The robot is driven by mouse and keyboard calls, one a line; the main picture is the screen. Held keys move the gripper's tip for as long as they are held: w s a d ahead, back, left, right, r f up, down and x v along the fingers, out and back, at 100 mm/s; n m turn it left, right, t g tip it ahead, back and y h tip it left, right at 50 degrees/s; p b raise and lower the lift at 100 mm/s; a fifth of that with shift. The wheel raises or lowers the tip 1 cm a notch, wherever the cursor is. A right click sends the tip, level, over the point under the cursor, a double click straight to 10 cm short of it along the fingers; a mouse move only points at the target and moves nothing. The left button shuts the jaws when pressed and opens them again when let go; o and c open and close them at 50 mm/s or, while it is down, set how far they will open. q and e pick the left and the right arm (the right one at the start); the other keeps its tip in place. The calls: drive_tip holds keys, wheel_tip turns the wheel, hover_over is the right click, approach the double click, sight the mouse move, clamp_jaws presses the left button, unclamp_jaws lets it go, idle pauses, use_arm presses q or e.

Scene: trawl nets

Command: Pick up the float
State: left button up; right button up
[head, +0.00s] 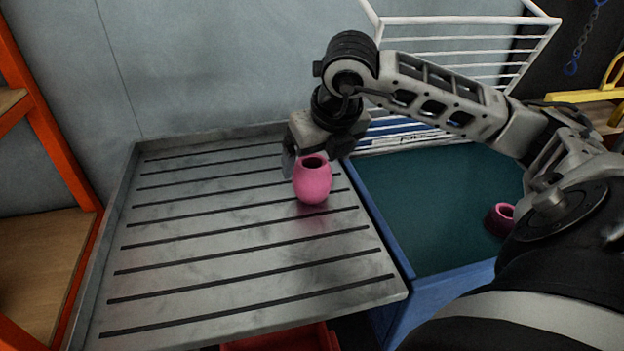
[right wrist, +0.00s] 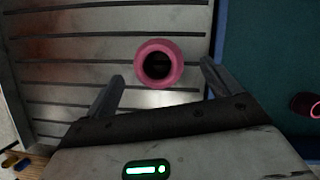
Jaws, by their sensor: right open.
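A pink float (head: 313,182), a hollow barrel shape with a dark hole in its top, stands upright on the slatted metal table (head: 180,252), near its right side. My right gripper (head: 290,162) is just behind the float in the head view, with its arm coming in from the right. In the right wrist view, the float (right wrist: 158,63) shows from above, beyond and between the two fingertips of my right gripper (right wrist: 162,80). The fingers are spread and hold nothing. My left gripper is not in view.
A blue bin (head: 400,262) with a dark teal inside adjoins the table's right edge. Another pink float (head: 500,220) lies in it, partly hidden by my arm. A white wire rack (head: 470,45) stands behind. An orange shelf frame (head: 50,130) is at the left. The table's left part is clear.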

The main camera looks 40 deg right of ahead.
drive_tip(key=shift+p+x, duration=0.4)
drive_tip(key=shift+x, duration=2.7)
drive_tip(key=shift+w+r, duration=0.1)
drive_tip(key=shift+w, duration=0.05)
drive_tip(key=c, duration=1.1)
